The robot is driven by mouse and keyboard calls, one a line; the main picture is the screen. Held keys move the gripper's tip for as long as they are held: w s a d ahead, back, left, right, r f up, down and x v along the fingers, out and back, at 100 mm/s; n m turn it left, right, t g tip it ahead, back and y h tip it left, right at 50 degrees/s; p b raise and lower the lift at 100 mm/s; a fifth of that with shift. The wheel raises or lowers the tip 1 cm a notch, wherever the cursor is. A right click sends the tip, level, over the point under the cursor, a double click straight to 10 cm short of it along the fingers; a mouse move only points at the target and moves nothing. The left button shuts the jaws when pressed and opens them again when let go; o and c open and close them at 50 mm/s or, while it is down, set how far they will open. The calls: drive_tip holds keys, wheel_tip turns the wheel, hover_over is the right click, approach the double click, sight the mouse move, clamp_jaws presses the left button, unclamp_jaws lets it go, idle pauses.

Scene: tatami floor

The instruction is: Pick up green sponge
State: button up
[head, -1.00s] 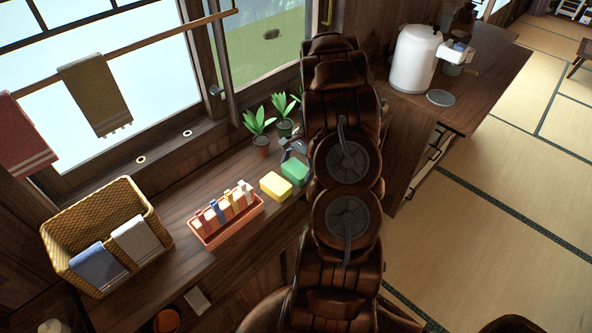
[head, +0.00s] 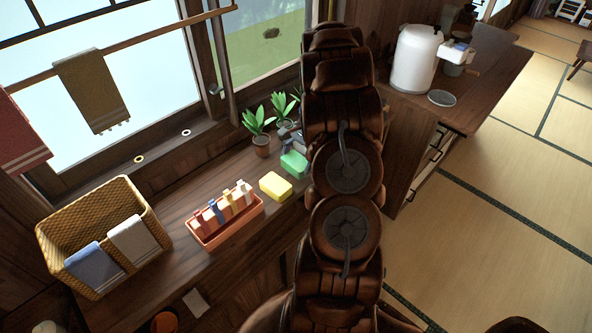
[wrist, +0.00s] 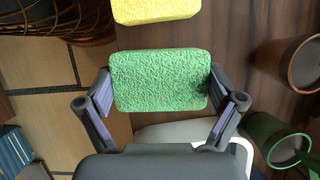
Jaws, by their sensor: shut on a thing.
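The green sponge (wrist: 160,80) fills the space between the two fingers of my gripper (wrist: 162,95) in the wrist view. The fingers press on its two short ends, so my gripper is shut on it. In the head view the sponge (head: 294,164) shows at the edge of my arm, slightly tilted, with part of my gripper (head: 291,146) behind it. My arm hides the rest of the gripper there. A yellow sponge (head: 276,186) lies on the wooden counter beside it, and also shows at the top of the wrist view (wrist: 156,8).
An orange tray (head: 232,231) of several bottles and a wicker basket (head: 72,222) with cloths stand left on the counter (head: 185,205). Potted plants (head: 260,145) stand by the window behind the sponge. A white canister (head: 414,58) stands on the right counter.

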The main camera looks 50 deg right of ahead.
drive_tip(key=s+d+r+b, duration=0.1)
drive_tip(key=s+d+b, duration=0.1)
drive_tip(key=s, duration=0.5)
drive_tip(key=s+d+b, duration=0.2)
drive_tip(key=s+d, duration=0.1)
drive_tip(key=s, duration=0.5)
drive_tip(key=shift+d+r, duration=0.2)
drive_tip(key=shift+r, duration=0.2)
